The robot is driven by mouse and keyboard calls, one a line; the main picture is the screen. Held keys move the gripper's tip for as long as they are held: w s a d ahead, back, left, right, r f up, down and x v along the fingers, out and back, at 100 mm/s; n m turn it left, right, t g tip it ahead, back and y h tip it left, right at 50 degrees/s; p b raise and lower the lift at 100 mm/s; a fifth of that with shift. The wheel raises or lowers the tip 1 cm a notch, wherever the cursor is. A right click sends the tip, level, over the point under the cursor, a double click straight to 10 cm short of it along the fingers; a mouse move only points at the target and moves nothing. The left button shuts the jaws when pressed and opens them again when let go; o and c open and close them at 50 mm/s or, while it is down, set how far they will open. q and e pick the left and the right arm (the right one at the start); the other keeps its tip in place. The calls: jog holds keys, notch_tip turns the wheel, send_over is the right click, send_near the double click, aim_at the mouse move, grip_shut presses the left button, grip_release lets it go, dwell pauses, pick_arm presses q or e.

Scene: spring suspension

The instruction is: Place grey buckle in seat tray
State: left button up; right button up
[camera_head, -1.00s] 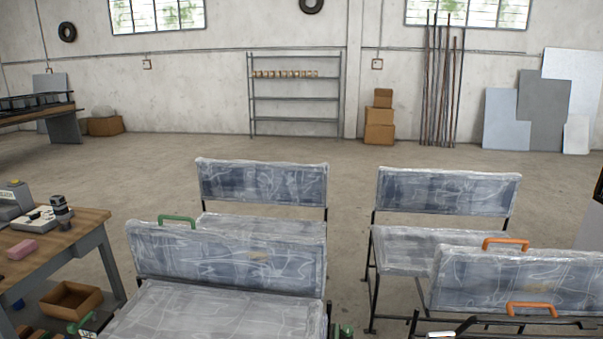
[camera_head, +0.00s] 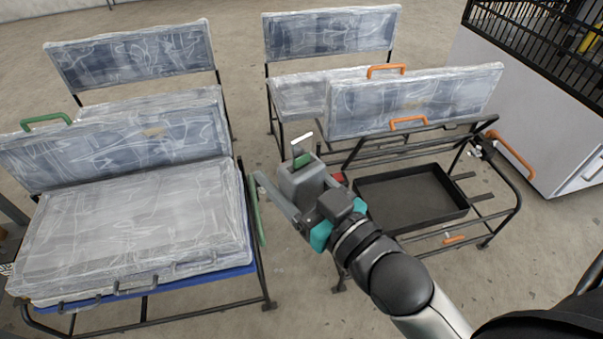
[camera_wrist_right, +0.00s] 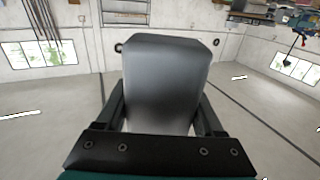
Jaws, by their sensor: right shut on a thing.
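The grey buckle is a smooth grey block (camera_wrist_right: 165,85) between the two dark fingers of my right gripper (camera_wrist_right: 163,125) in the right wrist view. In the head view the buckle (camera_head: 302,183) shows as a grey box at the tip of my right gripper (camera_head: 300,200), which is shut on it. The seat tray (camera_head: 462,212) is a shallow, black, empty tray in the open frame of the right front seat. The gripper and buckle are left of the tray in the picture, above the gap between the two front seats. My left gripper is not in view.
The left front seat (camera_head: 140,225) has its wrapped cushion down. The right front seat's wrapped backrest (camera_head: 415,100) with orange handles stands behind the tray. Black frame tubes (camera_head: 518,190) surround the tray. A grey cabinet (camera_head: 530,110) stands at the right. Two wrapped seats stand behind.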

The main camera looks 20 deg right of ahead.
jog(key=w+a+r+n+g+y, duration=0.3)
jog(key=a+n+g+y, duration=0.4)
jog(key=y, duration=0.3)
jog(key=shift+w+a+n+g, duration=0.3)
jog(key=shift+w+a+n, duration=0.3)
jog(key=shift+w+a, duration=0.3)
jog(key=shift+w+a+r+n+g+y, duration=0.2)
jog(key=shift+a+n+g+y, duration=0.25)
jog(key=shift+a+g, duration=0.25)
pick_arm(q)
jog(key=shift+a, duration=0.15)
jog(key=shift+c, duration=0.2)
